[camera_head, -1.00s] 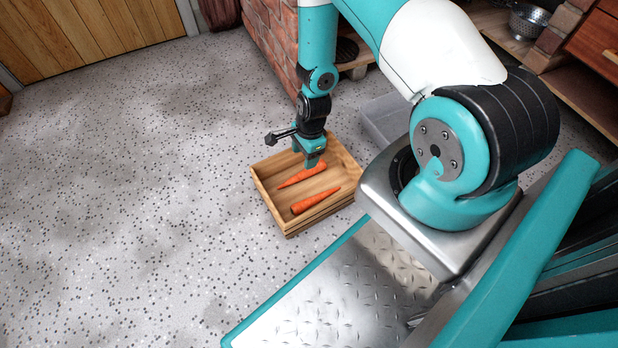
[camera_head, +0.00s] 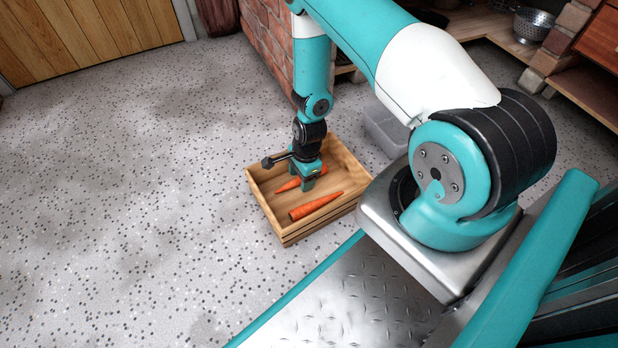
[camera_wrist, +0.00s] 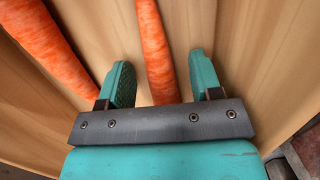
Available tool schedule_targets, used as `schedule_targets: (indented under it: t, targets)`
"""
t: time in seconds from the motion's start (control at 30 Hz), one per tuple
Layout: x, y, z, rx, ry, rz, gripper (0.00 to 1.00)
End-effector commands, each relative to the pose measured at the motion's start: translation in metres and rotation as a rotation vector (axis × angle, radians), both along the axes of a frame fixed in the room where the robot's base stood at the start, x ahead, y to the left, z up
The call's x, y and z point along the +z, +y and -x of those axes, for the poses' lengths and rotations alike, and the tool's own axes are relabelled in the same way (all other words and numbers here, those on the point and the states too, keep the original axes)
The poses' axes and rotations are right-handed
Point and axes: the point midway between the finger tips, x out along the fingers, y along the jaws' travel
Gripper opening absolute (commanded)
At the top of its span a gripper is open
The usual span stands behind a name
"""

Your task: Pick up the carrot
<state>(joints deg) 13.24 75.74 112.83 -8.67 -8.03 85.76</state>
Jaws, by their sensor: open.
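Two orange carrots lie in a shallow wooden crate (camera_head: 322,223) on the floor. The near carrot (camera_head: 316,206) lies clear of my gripper. The far carrot (camera_head: 287,185) is partly hidden behind my gripper (camera_head: 308,184), which reaches down into the crate. In the wrist view, my gripper (camera_wrist: 161,78) is open, with one finger on each side of a carrot (camera_wrist: 153,45). Gaps show between that carrot and both fingers. The other carrot (camera_wrist: 42,42) lies to the left, outside the left finger.
The crate's walls surround the carrots closely. A grey bin (camera_head: 386,132) stands behind the crate to the right. A brick plinth (camera_head: 268,42) rises behind my arm. The speckled floor (camera_head: 130,200) to the left is clear.

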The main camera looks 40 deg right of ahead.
Motion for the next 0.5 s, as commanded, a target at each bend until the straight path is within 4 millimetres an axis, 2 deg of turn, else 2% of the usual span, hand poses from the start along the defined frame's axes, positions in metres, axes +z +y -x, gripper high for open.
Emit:
schedule_targets:
  t: [0.07,0.3,0.5]
  targets:
    - [0.0009,0.0001,0.0000,0.000,0.000,0.000,0.59]
    - [0.0009,0.0001,0.0000,0.000,0.000,0.000,0.04]
    - [0.0010,-0.0001,-0.0001,0.000,0.000,0.000,0.04]
